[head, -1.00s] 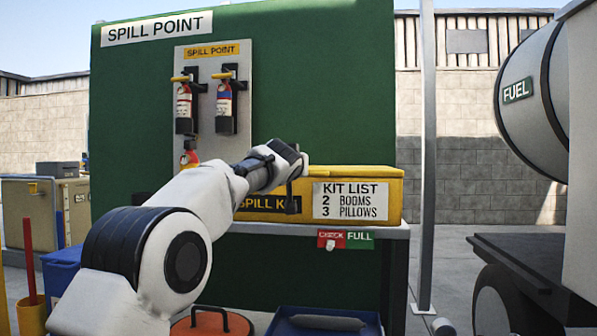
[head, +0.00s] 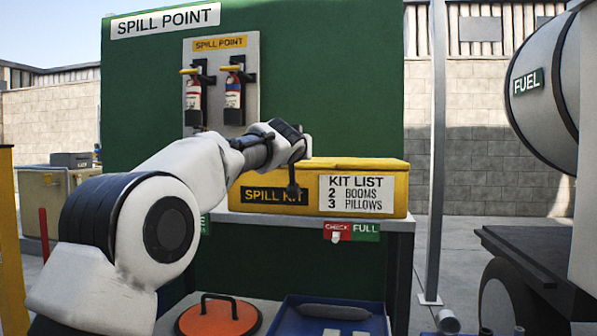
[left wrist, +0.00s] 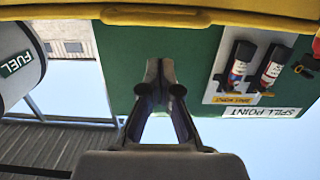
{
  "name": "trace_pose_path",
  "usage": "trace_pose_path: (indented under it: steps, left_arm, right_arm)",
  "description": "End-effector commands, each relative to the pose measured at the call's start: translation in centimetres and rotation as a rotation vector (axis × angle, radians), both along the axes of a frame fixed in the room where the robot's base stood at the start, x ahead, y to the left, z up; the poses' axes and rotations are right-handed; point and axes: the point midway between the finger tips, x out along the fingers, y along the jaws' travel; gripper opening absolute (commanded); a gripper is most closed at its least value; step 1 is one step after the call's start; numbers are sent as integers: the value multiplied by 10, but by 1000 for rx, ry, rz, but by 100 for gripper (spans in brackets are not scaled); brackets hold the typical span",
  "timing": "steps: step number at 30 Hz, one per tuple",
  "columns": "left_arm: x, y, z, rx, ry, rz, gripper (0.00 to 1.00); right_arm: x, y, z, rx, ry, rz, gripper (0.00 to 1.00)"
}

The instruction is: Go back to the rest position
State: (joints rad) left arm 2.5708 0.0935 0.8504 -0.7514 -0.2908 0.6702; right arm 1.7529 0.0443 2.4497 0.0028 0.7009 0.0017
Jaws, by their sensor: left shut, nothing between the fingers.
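My left arm reaches in from the left in the head view, and its dark left gripper (head: 292,190) hangs in front of the yellow spill kit box (head: 409,184). In the left wrist view the left gripper (left wrist: 160,72) is shut, with its fingertips together and nothing between them. The picture there is upside down, with the yellow box (left wrist: 258,22) along the top edge and the green panel (left wrist: 120,45) behind the fingers. I cannot tell the gap between gripper and box. My right gripper is not in view.
Two extinguishers (head: 234,96) hang on a grey board. The kit box stands on a bench with a red-green CHECK/FULL tag (head: 351,232) on its edge. Below are an orange lid (head: 190,322) and a blue tray (head: 377,322). A pole (head: 437,150) and a fuel tank (head: 540,95) stand right.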

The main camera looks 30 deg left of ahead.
Motion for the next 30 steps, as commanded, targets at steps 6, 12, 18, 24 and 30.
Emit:
trace_pose_path:
  steps: [6, 12, 18, 24, 30]
  left_arm:
    - [-38, -10, -32, 2, -3, -1, 0]
    - [-61, -16, -38, 2, -4, -1, 0]
    - [-61, -16, -38, 1, 0, -1, 0]
    - [-15, -18, -105, 3, 141, -3, 0]
    - [11, -27, -283, -30, 457, -12, 0]
  right_arm:
    - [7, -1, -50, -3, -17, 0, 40]
    - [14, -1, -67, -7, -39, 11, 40]
    - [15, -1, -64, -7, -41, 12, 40]
    - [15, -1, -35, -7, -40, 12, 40]
    - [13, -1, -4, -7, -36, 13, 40]
